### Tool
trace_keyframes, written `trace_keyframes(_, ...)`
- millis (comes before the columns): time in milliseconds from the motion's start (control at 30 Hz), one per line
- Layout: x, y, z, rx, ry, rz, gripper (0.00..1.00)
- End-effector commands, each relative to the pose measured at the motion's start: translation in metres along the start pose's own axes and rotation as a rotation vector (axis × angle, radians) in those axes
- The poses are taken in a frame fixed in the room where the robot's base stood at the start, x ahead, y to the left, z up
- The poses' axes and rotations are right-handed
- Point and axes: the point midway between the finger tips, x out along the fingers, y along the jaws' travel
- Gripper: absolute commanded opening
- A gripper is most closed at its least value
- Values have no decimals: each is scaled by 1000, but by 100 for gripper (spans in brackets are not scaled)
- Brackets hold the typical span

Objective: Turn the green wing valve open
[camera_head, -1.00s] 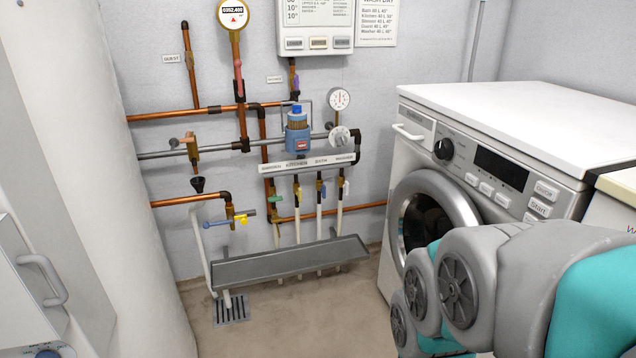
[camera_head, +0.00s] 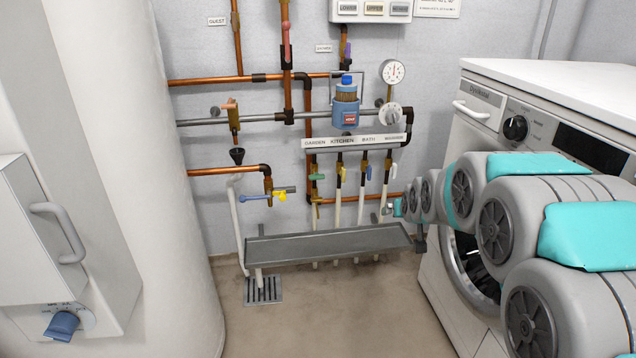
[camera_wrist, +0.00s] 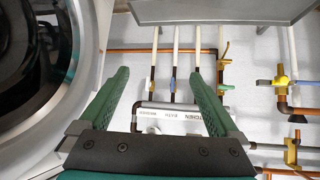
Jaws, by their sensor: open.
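The green wing valve (camera_head: 316,177) is on the leftmost of several short pipes under the white label strip, below the word GARDEN. Its handle looks roughly level. In the wrist view, which is upside down, the green handle (camera_wrist: 224,88) shows small just right of the right finger. My gripper (camera_wrist: 158,72) is open and empty, its two green fingers pointing toward the pipes under the strip. The valve lies outside the gap between the fingers. In the head view my arm reaches in from the right, and its end is right of the valve, near the washer.
Beside it are a yellow valve (camera_head: 342,175), a blue valve (camera_head: 368,173) and a white one (camera_head: 388,164). A grey trough (camera_head: 330,244) runs below. The washing machine (camera_head: 560,85) stands close on the right. A blue-handled valve with a yellow part (camera_head: 279,196) is to the left.

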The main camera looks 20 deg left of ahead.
Motion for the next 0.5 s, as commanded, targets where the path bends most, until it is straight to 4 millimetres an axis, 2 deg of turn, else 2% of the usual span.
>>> trace_keyframes(33, 26, -16, -7, -14, 49, -17, 98)
trace_keyframes(200, 89, -73, -44, -49, 250, -73, 98)
trace_keyframes(300, 120, -109, -57, -62, 362, -109, 98)
trace_keyframes(500, 159, -175, -73, -73, 564, -175, 98)
